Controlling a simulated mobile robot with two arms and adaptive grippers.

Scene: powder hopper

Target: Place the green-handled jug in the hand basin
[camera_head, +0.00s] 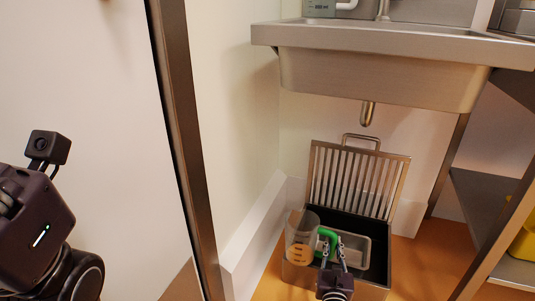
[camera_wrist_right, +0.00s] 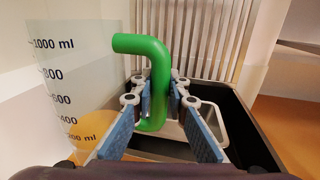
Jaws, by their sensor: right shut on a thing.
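The green-handled jug (camera_head: 299,232) is clear, with a millilitre scale visible in the right wrist view (camera_wrist_right: 58,85). It stands roughly upright at the left of an open floor box. I cannot tell whether it rests in the box or hangs just above. An orange-yellow patch shows low in it. My right gripper (camera_head: 334,248) is shut on its green handle (camera_wrist_right: 152,85), with a blue-padded finger on each side. The hand basin (camera_head: 385,78) is steel, high above the box; its inside is mostly hidden. My left arm shows at the left edge, without its fingers.
The dark floor box (camera_head: 376,263) has a slatted grate (camera_head: 358,180) raised behind it and a pale tray (camera_head: 355,243) inside. A drain pipe (camera_head: 367,113) hangs under the basin. A metal post (camera_head: 188,150) stands left; shelving (camera_head: 490,215) stands right. A faucet (camera_head: 383,10) rises behind the basin.

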